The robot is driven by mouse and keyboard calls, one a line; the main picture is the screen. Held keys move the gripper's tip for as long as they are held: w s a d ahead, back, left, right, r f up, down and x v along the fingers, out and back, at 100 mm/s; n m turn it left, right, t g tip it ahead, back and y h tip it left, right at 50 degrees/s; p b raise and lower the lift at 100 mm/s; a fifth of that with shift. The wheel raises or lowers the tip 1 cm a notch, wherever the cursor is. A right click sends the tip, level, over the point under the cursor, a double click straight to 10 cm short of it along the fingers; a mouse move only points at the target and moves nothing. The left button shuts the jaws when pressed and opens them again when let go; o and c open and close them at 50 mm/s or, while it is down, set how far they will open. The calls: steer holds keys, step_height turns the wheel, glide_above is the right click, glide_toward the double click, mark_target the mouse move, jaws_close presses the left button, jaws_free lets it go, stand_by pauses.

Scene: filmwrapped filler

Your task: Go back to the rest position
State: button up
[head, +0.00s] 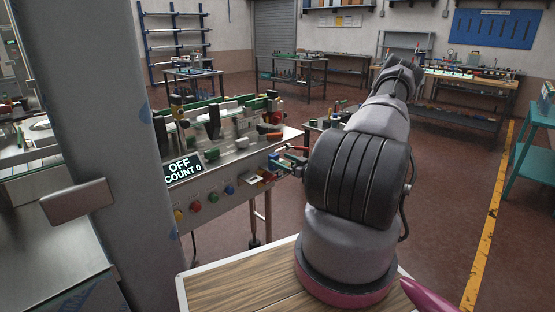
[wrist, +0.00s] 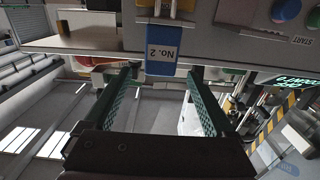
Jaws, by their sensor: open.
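In the wrist view my gripper (wrist: 161,72) shows two green textured fingers standing apart, with nothing held between them. Whether the fingertips touch anything there cannot be told. In the head view my arm rises from its base and reaches away from the camera.
A bench machine (head: 222,185) with buttons and a display (head: 184,168) reading "OFF COUNT 0" stands left of my arm. A grey column (head: 85,120) blocks the left side. Benches line the back. A teal stand (head: 530,150) is at right; red floor (head: 450,200) is clear there.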

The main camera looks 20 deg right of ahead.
steer(key=v, duration=0.7)
steer(key=w+d+r+g+h, duration=0.1)
steer(key=w+r+g+h, duration=0.15)
steer(key=r, duration=0.35)
steer(key=w+d+r+g+h, duration=0.1)
steer(key=w+r+g+h, duration=0.15)
steer(key=r, duration=0.35)
steer(key=s+a+r+m+g+h, duration=0.1)
steer(key=s+a+r+m+h, duration=0.1)
steer(key=r, duration=0.6)
steer(key=s+a+r+m+g+h, duration=0.1)
steer(key=s+a+r+g, duration=0.15)
steer(key=r, duration=0.45)
steer(key=s+a+r+m+y, duration=0.1)
steer(key=s+a+r, duration=0.3)
steer(key=s+a, duration=0.2)
steer(key=s+a+r+m+g+y, duration=0.1)
steer(key=s+a+r, duration=0.4)
steer(key=s, duration=0.6)
steer(key=s+a+r+m+y, duration=0.2)
steer(key=s+a+r, duration=0.3)
steer(key=s+a, duration=0.4)
steer(key=shift+m, duration=0.6)
steer(key=shift+r, duration=0.1)
